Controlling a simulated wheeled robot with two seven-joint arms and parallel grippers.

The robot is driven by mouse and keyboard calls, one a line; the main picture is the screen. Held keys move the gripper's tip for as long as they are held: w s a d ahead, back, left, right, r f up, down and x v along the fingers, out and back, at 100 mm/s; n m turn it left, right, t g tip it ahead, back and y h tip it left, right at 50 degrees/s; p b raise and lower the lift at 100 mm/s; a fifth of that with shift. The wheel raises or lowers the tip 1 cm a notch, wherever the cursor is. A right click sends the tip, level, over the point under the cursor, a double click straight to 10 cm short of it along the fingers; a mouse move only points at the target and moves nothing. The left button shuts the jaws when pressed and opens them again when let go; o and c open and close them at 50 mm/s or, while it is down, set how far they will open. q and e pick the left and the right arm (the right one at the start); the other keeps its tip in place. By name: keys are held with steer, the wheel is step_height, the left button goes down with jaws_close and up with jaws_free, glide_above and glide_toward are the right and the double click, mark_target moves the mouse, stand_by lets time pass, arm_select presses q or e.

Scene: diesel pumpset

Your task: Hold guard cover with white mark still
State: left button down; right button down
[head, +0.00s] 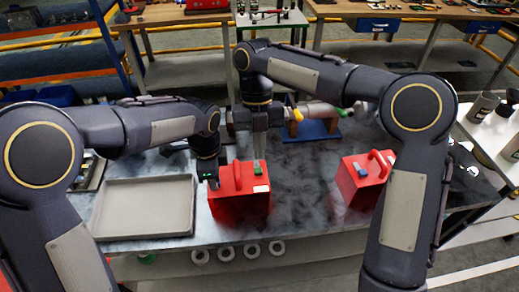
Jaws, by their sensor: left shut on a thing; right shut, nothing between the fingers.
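The guard cover with the white mark (240,209) is a red box with a loop handle on top, on the grey worktop near its front middle. Its white mark (261,188) shows at the upper right of the front. A small green piece (257,169) is on its top right. My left gripper (213,184) is at the cover's upper left edge and shut on it; the exact contact is hard to see. My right gripper (259,165) is shut and empty, pointing down just above or at the green piece; I cannot tell whether they touch.
A second red cover (372,190) with a handle and a blue piece stands to the right. An empty grey tray (145,207) lies to the left. A blue stand (318,129) with a grey cylindrical part is behind. The worktop between the covers is clear.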

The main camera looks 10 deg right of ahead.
arm_select(q)
steer(key=c, duration=1.2)
jaws_free()
steer(key=shift+c, duration=0.2)
steer(key=shift+r, duration=0.1)
